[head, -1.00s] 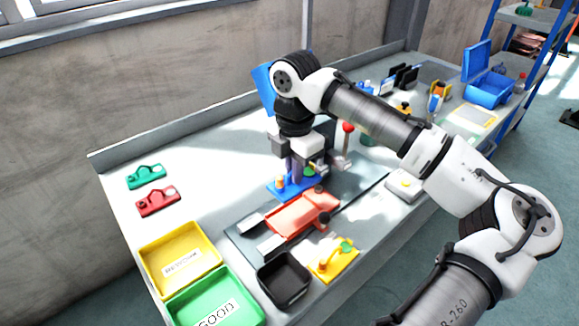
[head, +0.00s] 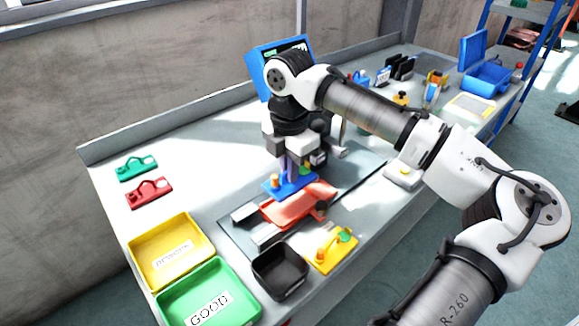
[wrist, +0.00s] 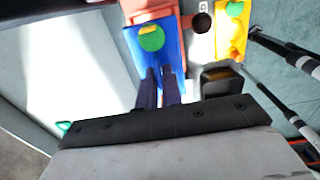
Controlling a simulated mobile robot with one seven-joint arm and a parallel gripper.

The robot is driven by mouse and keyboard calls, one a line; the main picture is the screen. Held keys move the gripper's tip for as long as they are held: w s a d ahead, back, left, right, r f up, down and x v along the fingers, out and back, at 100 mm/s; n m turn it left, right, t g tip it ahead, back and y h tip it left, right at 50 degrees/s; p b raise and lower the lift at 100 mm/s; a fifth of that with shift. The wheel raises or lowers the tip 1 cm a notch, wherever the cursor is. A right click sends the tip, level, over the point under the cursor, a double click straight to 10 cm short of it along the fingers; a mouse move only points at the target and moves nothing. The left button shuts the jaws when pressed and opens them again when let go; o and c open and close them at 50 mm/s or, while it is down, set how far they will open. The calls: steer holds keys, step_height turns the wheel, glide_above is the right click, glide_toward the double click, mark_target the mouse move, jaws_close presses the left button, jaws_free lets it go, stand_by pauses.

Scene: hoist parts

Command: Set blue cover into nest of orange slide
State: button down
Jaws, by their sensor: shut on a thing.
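The blue cover (head: 289,184) is a flat blue plate with an orange knob at one end. My gripper (head: 291,172) is shut on it and holds it over the far left part of the orange slide (head: 300,208). In the wrist view the blue cover (wrist: 150,52) hangs from the two dark fingers (wrist: 158,88), with a green round part and a yellow part on it. It hides part of the orange slide (wrist: 140,8). I cannot tell whether the cover touches the slide, and the nest is hidden.
A black bin (head: 280,270) and a yellow plate (head: 331,250) lie in front of the slide. Yellow (head: 172,250) and green (head: 209,296) trays stand front left. Green (head: 137,167) and red (head: 149,192) covers lie at the left. A blue-framed screen (head: 268,68) stands behind my arm.

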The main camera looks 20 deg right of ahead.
stand_by(0.5)
steer(key=shift+f+b, duration=0.3)
steer(key=shift+f, duration=1.4)
steer(key=shift+f, duration=0.1)
steer(key=shift+f+b, duration=0.5)
steer(key=shift+f, duration=0.55)
steer(key=shift+f, duration=0.4)
steer(key=c, duration=1.1)
jaws_free()
